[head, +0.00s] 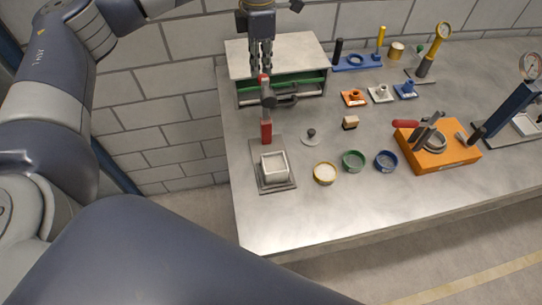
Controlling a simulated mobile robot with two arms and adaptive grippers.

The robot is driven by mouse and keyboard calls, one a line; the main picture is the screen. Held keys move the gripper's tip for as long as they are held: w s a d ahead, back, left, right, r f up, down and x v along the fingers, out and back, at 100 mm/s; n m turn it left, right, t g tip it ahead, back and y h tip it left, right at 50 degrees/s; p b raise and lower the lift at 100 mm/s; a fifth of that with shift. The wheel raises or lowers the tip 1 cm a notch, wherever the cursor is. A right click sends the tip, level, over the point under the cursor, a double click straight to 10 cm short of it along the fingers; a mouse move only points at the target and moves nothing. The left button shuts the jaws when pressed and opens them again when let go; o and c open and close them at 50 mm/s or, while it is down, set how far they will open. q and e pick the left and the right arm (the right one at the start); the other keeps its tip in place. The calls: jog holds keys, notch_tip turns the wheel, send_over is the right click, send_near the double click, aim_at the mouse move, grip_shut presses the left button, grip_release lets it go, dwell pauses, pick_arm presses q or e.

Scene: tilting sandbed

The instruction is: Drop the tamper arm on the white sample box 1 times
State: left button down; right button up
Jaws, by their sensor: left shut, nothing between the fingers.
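The white sample box (274,166) is a square, open-topped box on a dark grey base plate near the bench's left edge. Behind it stands the tamper's red post (266,132). The dark tamper arm (268,96) shows above the post, away from the box, with a red piece near its top and a dark part sticking out to the right. My left gripper (262,66) comes down from the top of the view and is shut and empty. Its fingertips are just above or beside the tamper's red top; I cannot tell whether they touch. My right gripper is out of view.
A shelf box (290,52) with a green inside stands close behind the tamper. An orange block (436,155) with tools lies farther right. The bench's front strip is clear.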

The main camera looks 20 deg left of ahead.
aim_at(265, 78)
pick_arm(q)
jog(key=shift+s+d+b, duration=0.3)
jog(key=shift+s+d, duration=0.55)
jog(key=shift+s, duration=0.25)
jog(key=shift+s+d+b, duration=0.3)
jog(key=shift+s+d, duration=0.5)
jog(key=shift+s, duration=0.3)
jog(key=shift+r+p, duration=2.35)
jog(key=shift+r, duration=1.7)
jog(key=shift+f, duration=0.1)
